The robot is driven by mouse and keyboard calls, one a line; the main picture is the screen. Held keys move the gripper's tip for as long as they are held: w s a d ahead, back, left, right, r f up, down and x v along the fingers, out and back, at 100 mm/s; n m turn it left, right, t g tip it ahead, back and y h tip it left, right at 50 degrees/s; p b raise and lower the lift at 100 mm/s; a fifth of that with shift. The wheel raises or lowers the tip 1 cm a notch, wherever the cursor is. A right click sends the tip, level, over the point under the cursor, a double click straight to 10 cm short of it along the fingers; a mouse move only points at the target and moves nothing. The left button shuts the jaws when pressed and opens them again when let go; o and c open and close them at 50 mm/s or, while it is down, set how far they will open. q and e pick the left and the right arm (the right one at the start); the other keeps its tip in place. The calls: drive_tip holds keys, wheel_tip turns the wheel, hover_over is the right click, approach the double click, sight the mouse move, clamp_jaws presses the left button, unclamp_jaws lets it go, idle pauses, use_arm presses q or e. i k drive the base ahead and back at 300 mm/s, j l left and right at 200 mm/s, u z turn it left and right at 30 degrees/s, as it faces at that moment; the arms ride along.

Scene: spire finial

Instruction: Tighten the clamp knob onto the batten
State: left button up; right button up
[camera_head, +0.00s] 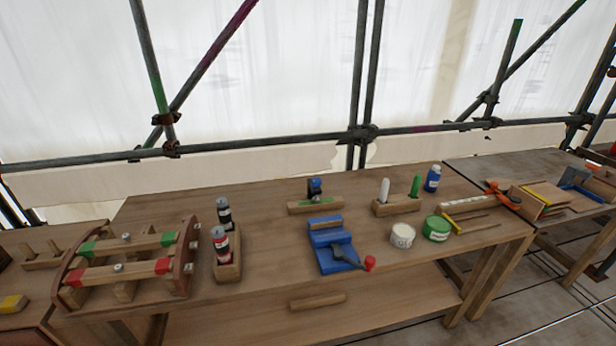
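A blue clamp-like fixture (328,262) sits on the middle of the wooden bench. A dark lever on it ends in a red knob (369,263) at its right front. Behind it lies a short wooden batten (303,207) with a green strip, and a dark blue upright piece (315,188) stands on or just behind it. I cannot tell which of these is the task's clamp knob, or whether any knob is tight. Another wooden strip (318,301) lies lower, seemingly on the shelf under the bench. Neither of my grippers is in view.
A wooden frame (186,255) with red and green blocks stands left, beside bottles in a wooden holder (229,268). A white tub (402,236), green tub (437,228), blue bottle (432,178) and handle rack (397,206) stand right. Scaffold poles run behind.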

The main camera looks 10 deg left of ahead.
sight(316, 182)
drive_tip(key=i+l+u, duration=0.45)
drive_tip(key=l, duration=0.25)
drive_tip(key=i+l+u, duration=0.1)
drive_tip(key=l+u, duration=0.15)
drive_tip(key=l, duration=0.15)
drive_tip(key=i+l+u, duration=0.1)
drive_tip(key=l+u, duration=0.15)
drive_tip(key=l, duration=0.15)
drive_tip(key=l+u, duration=0.2)
drive_tip(key=l, duration=0.25)
drive_tip(key=i, duration=0.05)
